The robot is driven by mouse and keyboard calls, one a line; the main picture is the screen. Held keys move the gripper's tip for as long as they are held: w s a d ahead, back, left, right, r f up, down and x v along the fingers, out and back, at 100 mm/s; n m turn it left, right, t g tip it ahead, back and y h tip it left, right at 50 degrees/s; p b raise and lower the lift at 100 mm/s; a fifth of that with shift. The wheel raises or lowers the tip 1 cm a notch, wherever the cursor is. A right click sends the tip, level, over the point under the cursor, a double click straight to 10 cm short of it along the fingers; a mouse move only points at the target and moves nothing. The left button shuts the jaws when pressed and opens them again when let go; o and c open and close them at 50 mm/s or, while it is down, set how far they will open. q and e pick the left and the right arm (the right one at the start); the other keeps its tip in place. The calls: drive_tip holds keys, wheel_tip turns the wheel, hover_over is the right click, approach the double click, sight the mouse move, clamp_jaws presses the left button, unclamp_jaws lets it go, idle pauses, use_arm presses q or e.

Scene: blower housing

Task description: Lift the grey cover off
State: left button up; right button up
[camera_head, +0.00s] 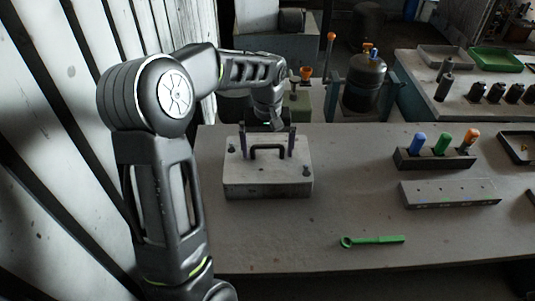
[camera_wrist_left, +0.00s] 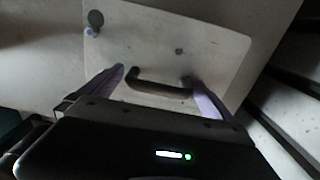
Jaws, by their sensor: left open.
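The grey cover (camera_head: 240,167) is the top of a block-shaped housing on the table. It has a dark arched handle (camera_head: 268,149) and dark knobs near its corners. My left gripper (camera_head: 279,143) is above the cover, with its two purple fingers apart, one toward each end of the handle. In the left wrist view the purple fingertips (camera_wrist_left: 160,80) stand on either side of the handle (camera_wrist_left: 160,88), and the cover (camera_wrist_left: 190,35) fills the area beyond. I cannot tell whether the fingers touch the handle. My right gripper is not in view.
A green wrench (camera_head: 375,241) lies on the table (camera_head: 330,215). A rack (camera_head: 432,160) with blue, green and orange handled tools stands at the right, behind a grey bar-shaped block (camera_head: 450,194). The table between housing and rack is clear.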

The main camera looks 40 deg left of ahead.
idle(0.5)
use_arm(q)
drive_tip(key=c, duration=1.4)
